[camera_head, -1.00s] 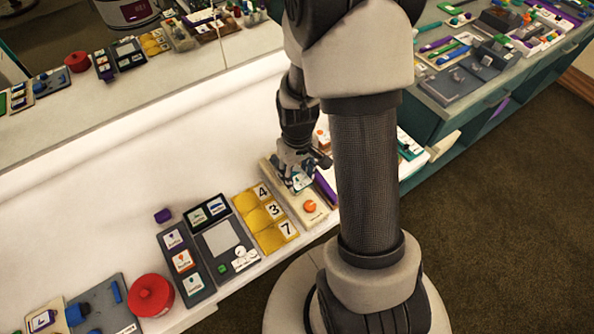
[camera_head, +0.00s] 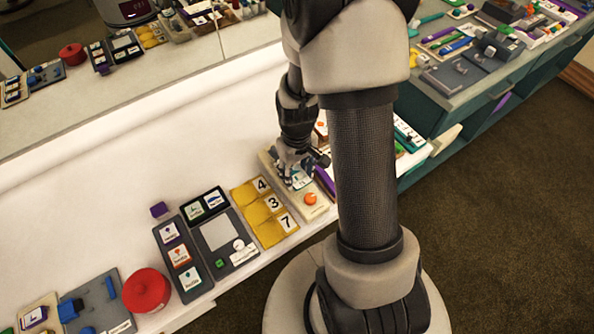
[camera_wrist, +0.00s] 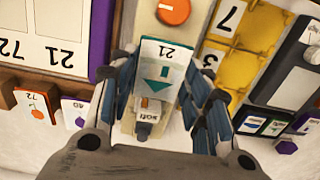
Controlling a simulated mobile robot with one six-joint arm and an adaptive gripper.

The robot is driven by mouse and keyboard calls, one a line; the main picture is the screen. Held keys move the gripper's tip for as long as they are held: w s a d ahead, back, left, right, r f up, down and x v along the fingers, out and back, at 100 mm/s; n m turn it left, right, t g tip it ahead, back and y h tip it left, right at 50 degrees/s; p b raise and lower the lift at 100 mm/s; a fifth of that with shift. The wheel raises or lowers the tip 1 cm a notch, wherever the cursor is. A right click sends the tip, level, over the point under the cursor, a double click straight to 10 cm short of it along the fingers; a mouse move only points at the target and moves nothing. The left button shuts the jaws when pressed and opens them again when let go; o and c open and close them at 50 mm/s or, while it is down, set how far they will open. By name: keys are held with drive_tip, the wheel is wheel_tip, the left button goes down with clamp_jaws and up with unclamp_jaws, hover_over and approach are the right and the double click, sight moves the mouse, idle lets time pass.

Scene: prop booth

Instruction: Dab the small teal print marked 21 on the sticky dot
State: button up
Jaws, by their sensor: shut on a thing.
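The small print marked 21 (camera_wrist: 163,77) is a white card with a teal band and a teal arrow. In the wrist view it lies between the fingers of my gripper (camera_wrist: 166,64), which is shut on it. In the head view my gripper (camera_head: 297,170) and the print (camera_head: 302,182) are over the cream board (camera_head: 312,212), behind its orange disc (camera_head: 310,199). The disc also shows in the wrist view (camera_wrist: 174,10). A small grey and orange piece with a label (camera_wrist: 148,113) shows past the print's lower end. I cannot tell which part is the sticky dot, or whether the print touches the board.
A yellow board with number cards (camera_head: 264,212) stands close on the left of the cream board. A purple-edged board (camera_wrist: 101,35) is close on its other side. Further left are grey boards (camera_head: 216,235) and a red round pot (camera_head: 147,291). The white counter behind is mostly clear.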

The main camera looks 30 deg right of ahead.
drive_tip(key=shift+f+b, duration=0.4)
drive_tip(key=shift+f, duration=0.2)
idle(1.4)
drive_tip(key=shift+r, duration=0.15)
drive_tip(key=shift+r+p, duration=2.45)
drive_tip(key=shift+r, duration=0.5)
drive_tip(key=shift+f, duration=0.1)
drive_tip(key=w+a+r, duration=0.6)
drive_tip(key=a, duration=0.4)
drive_tip(key=shift+a+r, duration=0.15)
drive_tip(key=shift+a, duration=0.25)
